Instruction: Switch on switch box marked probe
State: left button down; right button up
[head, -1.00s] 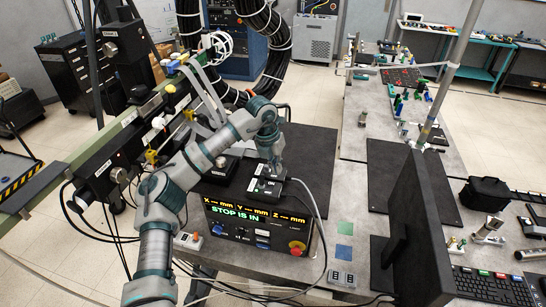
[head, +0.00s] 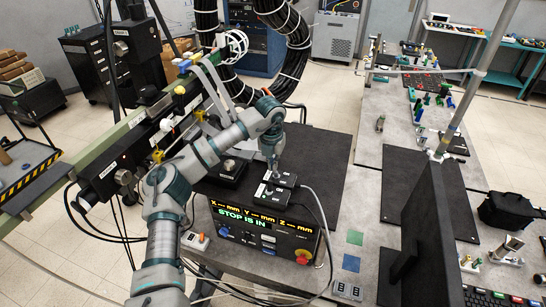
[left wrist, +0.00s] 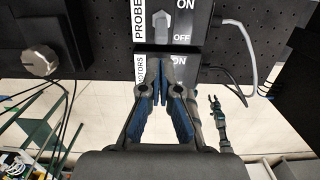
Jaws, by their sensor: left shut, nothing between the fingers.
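In the left wrist view, the switch box marked PROBE (left wrist: 196,22) is at the top, with ON above OFF and a light grey lever (left wrist: 162,24); I cannot tell the lever's setting. A second box marked MOTORS (left wrist: 141,72) sits just below, partly hidden by my fingers. My left gripper (left wrist: 160,64) is shut and empty, its tips over the MOTORS box and just below the PROBE box. In the head view, my left gripper (head: 272,170) points down at the two boxes; the probe box (head: 285,180) is the far one. My right gripper (left wrist: 214,102) appears small at lower right, fingers apart.
The controller (head: 262,232) below the boxes shows "STOP IS IN" and has a red button (head: 303,257). A knob box (head: 229,168) stands left of the switches. Cables leave the switches to the right. A monitor (head: 428,225) stands farther right.

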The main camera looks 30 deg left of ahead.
aim_at(274, 174)
pick_arm(q)
notch_tip(274, 174, down, 4)
jog(key=shift+a+r+p, duration=0.1)
jog(key=shift+r+p, duration=0.05)
jog(key=shift+p, duration=0.15)
jog(key=shift+w+f, duration=0.15)
jog(key=shift+f, duration=0.35)
pick_arm(e)
jog(key=shift+s+r, duration=0.5)
jog(key=shift+s, duration=0.35)
pick_arm(q)
jog(key=shift+d, duration=0.2)
pick_arm(e)
jog(key=shift+w, duration=0.2)
